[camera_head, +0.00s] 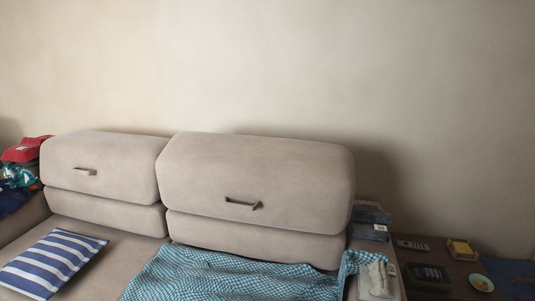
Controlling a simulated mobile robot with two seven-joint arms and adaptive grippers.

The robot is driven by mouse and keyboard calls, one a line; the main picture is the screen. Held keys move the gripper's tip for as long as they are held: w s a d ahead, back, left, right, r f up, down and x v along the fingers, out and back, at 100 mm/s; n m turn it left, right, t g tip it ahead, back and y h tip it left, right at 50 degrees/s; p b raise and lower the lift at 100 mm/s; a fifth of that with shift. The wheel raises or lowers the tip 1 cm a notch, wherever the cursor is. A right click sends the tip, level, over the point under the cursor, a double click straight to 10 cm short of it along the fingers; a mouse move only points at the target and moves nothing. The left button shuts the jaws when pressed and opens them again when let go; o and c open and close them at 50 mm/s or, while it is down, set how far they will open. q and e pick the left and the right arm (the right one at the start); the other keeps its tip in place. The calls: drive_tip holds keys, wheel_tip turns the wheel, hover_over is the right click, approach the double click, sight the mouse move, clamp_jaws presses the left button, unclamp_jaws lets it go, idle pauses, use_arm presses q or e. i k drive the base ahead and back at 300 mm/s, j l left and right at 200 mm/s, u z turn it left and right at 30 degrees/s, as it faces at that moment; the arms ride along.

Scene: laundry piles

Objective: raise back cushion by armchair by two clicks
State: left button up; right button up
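A beige sofa has two back cushions side by side. The left back cushion (104,160) has a small handle (85,172) on its front. The right back cushion (262,178) is nearer and has a dark handle (243,203) on its front. Each rests above a lower back section, with a seam between them. Both tops appear slightly tilted. No armchair can be made out in this view, so I cannot tell which cushion is beside it. Neither of my grippers is in view.
A blue-and-white striped pillow (52,262) and a teal checked cloth (225,276) lie on the seat. Folded clothes (25,150) are piled at the far left. A dark side table (448,262) at the right holds a remote (413,245) and small items.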

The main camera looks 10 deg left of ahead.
sight(121, 166)
drive_tip(key=j, duration=0.95)
drive_tip(key=i+j, duration=0.15)
drive_tip(key=j, duration=1.8)
drive_tip(key=i+j, duration=0.15)
drive_tip(key=j, duration=0.85)
